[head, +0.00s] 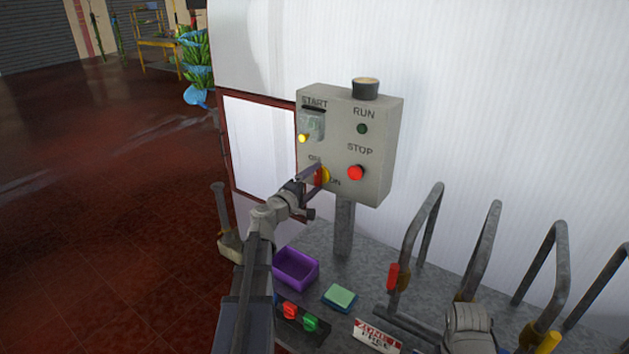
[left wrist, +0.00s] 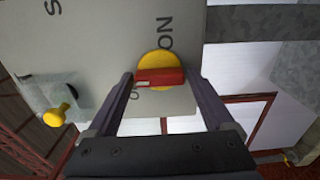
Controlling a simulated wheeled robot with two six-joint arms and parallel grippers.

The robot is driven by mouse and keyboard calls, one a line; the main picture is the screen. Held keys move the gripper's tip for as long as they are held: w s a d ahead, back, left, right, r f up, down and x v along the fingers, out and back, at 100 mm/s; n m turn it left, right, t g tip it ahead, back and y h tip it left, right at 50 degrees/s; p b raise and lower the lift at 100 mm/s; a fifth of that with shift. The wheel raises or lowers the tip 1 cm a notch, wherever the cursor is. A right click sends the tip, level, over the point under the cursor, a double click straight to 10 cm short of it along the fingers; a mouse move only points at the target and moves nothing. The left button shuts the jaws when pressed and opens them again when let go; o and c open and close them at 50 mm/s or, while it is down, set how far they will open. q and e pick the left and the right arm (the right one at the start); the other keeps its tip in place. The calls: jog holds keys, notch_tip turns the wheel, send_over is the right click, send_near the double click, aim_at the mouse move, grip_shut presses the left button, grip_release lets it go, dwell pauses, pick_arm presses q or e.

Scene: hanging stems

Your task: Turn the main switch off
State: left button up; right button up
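The main switch (head: 323,177) is a red bar handle on a yellow disc, low on the left of the grey control box (head: 378,130). In the left wrist view the handle (left wrist: 159,77) lies across the picture, with ON lettering above it and a partly hidden label at its lower left. In the head view the handle stands roughly upright, with ON to its right. My left gripper (head: 315,180) is at the switch, fingers open on either side of the handle (left wrist: 160,84). I cannot tell whether they touch it.
The box also has a START lever (head: 304,136), a green RUN lamp (head: 362,129) and a red STOP button (head: 356,172). Below are a purple bin (head: 296,268), a green sponge (head: 340,297) and a sign (head: 378,336). Bent metal bars (head: 481,250) stand at right.

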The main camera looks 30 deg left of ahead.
pick_arm(q)
jog(key=shift+o, duration=0.8)
jog(key=s, duration=0.7)
jog(key=shift+s+a, duration=0.3)
jog(key=shift+s, duration=0.1)
